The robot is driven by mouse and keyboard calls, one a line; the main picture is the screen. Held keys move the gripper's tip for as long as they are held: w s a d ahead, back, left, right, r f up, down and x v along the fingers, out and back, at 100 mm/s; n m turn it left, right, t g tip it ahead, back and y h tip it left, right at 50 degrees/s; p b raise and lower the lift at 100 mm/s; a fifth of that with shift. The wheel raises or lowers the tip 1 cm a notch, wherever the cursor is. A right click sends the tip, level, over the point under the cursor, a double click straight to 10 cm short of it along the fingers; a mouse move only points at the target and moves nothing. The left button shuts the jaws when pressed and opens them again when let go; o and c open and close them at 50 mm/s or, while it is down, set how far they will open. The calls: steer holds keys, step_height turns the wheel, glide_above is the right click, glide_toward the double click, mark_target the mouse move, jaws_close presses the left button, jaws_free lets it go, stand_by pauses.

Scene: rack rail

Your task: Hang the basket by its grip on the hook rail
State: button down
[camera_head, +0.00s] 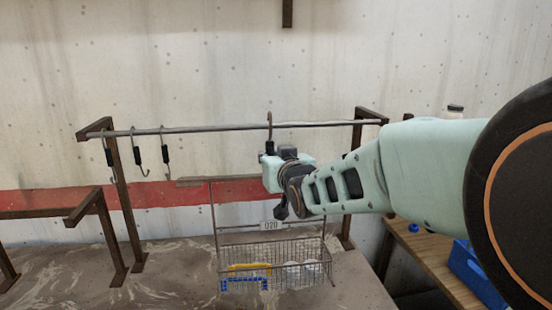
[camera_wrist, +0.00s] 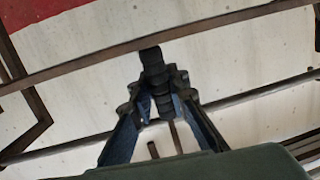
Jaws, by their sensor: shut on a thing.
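The wire basket (camera_head: 222,262) hangs upright below my gripper, with yellow, blue and whitish items inside and a tag reading 020. Its tall frame rises to a black grip (camera_head: 270,147) with a metal hook (camera_head: 270,121) on top. My gripper (camera_head: 269,158) is shut on this grip, which also shows between the fingers in the wrist view (camera_wrist: 155,75). The rail (camera_head: 220,128) runs across at the hook's height. The hook overlaps the rail in the head view; whether it rests on it I cannot tell. My wrist hides part of the basket's frame.
Several empty hooks with black grips (camera_head: 139,155) hang at the rail's left end. Brown posts (camera_head: 120,195) hold the rail. A lower brown frame (camera_head: 85,208) stands left. A wooden bench (camera_head: 425,255) with a blue bin (camera_head: 470,268) is at right.

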steer(key=shift+w+a+r, duration=0.1)
steer(key=shift+w, duration=0.45)
steer(key=shift+w+a+r, duration=0.1)
steer(key=shift+w, duration=0.65)
steer(key=shift+b+x, duration=0.4)
steer(key=shift+x, duration=0.4)
steer(key=shift+f+b, duration=1.05)
steer(key=shift+b, duration=0.25)
steer(key=shift+f+b, duration=0.3)
steer(key=shift+b, duration=0.1)
